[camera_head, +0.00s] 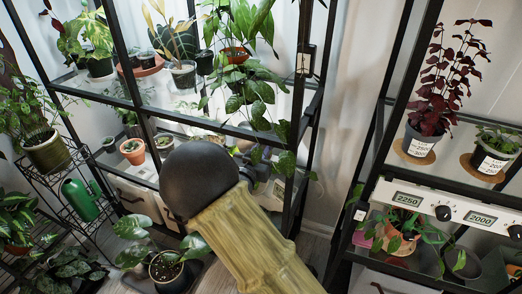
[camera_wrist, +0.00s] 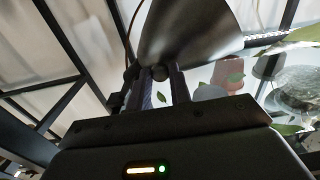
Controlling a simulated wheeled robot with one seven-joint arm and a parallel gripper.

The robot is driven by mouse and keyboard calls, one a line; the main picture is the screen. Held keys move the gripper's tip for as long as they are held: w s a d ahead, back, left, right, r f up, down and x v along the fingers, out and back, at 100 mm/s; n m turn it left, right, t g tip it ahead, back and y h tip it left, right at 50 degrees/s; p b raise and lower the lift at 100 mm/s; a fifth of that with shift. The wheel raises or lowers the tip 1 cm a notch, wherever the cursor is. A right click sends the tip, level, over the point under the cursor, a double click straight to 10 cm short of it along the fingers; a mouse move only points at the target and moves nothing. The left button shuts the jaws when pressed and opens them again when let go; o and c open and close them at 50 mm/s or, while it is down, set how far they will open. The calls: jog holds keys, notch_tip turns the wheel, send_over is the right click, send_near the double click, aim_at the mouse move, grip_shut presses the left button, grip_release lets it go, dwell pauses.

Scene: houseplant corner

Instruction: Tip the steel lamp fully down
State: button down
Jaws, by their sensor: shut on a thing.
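The fingers hide most of that part. The exact tilt of the shade is hard to tell.
A black shelf frame (camera_head: 299,95) with potted plants stands behind my arm. A right shelf holds a dark red plant (camera_head: 435,75) and a white panel (camera_head: 450,211) with displays and knobs. A green watering can (camera_head: 80,199) is at left. A potted plant (camera_head: 167,266) stands low beside my arm.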

jog(key=shift+d, duration=0.1)
jog(key=shift+s+d+f+n+p, duration=0.2)
jog(key=shift+d+f+n+p, duration=0.3)
jog(key=shift+n+p, duration=0.45)
jog(key=shift+s+d+f+n+p, duration=0.15)
jog(key=shift+d+f+n+p, duration=0.3)
jog(key=shift+n+p, duration=0.5)
jog(key=shift+s+d+f+n+p, duration=0.2)
jog(key=shift+d+f+n+p, duration=0.3)
jog(key=shift+n+p, duration=0.45)
jog(key=shift+n, duration=0.25)
jog(key=c, duration=1.3)
grip_release()
jog(key=p+v, duration=0.1)
jog(key=v, duration=1.6)
jog(key=shift+s+a, duration=0.15)
jog(key=shift+s, duration=0.1)
